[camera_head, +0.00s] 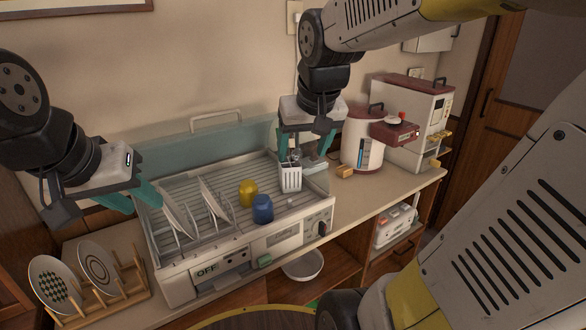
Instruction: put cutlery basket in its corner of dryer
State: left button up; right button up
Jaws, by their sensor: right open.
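The white cutlery basket (290,179) stands upright at the right side of the dish dryer (205,256), with some metal cutlery showing at its top. My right gripper (304,150) is just above the basket, with its teal fingers open and apart. Whether a finger touches the basket is hard to tell. My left gripper (135,202) is over the dryer's left end, close to the plates (178,214). Its teal fingers look spread, with nothing visible between them.
A yellow cup (248,193) and a blue cup (262,209) stand in the dryer left of the basket. A wooden rack (128,283) with plates is at the left. A white and red appliance (362,140) stands right of the dryer. Some counter between them is clear.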

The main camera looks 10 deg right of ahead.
jog(key=s+a+f+y, duration=0.1)
jog(key=s+y, duration=0.1)
jog(key=s, duration=0.7)
jog(key=shift+s+a+f+t, duration=0.15)
jog(key=shift+a+t, duration=0.2)
jog(key=shift+t, duration=0.05)
dwell(0.4)
